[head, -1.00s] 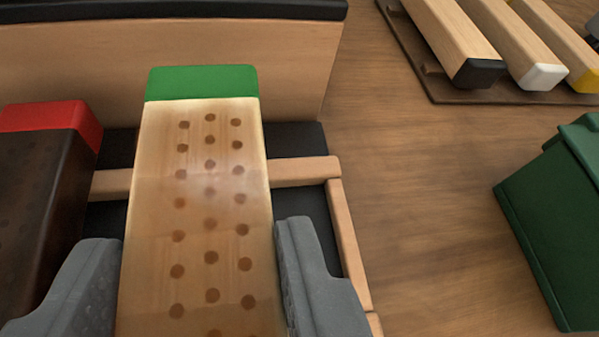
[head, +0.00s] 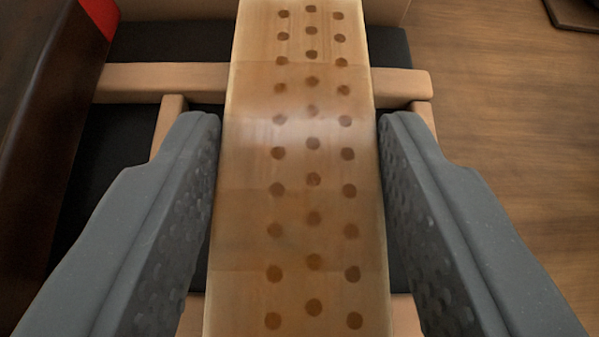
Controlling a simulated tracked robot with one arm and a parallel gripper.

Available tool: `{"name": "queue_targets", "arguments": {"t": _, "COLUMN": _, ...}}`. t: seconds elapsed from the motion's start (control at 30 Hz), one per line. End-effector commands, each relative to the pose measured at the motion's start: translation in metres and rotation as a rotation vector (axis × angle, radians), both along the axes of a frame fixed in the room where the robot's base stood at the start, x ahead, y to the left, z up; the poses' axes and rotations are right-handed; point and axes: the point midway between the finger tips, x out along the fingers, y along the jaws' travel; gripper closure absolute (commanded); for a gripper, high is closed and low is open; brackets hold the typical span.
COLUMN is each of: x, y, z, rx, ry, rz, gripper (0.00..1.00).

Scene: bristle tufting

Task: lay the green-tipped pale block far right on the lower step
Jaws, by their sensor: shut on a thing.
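The pale block (head: 312,200), with rows of dark round holes, runs lengthwise up the middle of the view. Its green tip is out of view beyond the top edge. My gripper (head: 299,125) is shut on the block, with one grey finger along each long side. The block lies across a wooden rail (head: 400,84) of the lower step, over its black surface (head: 392,46), at the right end. I cannot tell whether it rests fully on the step.
A dark block with a red tip (head: 100,12) lies to the left, apart from the pale block. Bare wooden table (head: 510,130) is open on the right. The corner of a dark brown board (head: 575,14) shows at the top right.

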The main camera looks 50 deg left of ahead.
Motion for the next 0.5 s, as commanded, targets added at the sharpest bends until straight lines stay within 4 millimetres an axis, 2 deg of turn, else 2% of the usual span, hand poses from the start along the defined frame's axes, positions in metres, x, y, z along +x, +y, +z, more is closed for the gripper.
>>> {"name": "queue_targets", "arguments": {"t": 0.03, "x": 0.0000, "y": 0.0001, "z": -0.0018, "rx": 0.000, "ry": 0.000, "rz": 0.000, "gripper": 1.00}}
{"name": "queue_targets", "arguments": {"t": 0.07, "x": 0.0000, "y": 0.0001, "z": -0.0019, "rx": 0.000, "ry": 0.000, "rz": 0.000, "gripper": 0.56}}
{"name": "queue_targets", "arguments": {"t": 0.13, "x": 0.0000, "y": 0.0001, "z": -0.0012, "rx": 0.000, "ry": 0.000, "rz": 0.000, "gripper": 0.37}}
{"name": "queue_targets", "arguments": {"t": 0.5, "x": -0.0001, "y": 0.0002, "z": 0.0009, "rx": 0.000, "ry": 0.000, "rz": 0.000, "gripper": 0.37}}
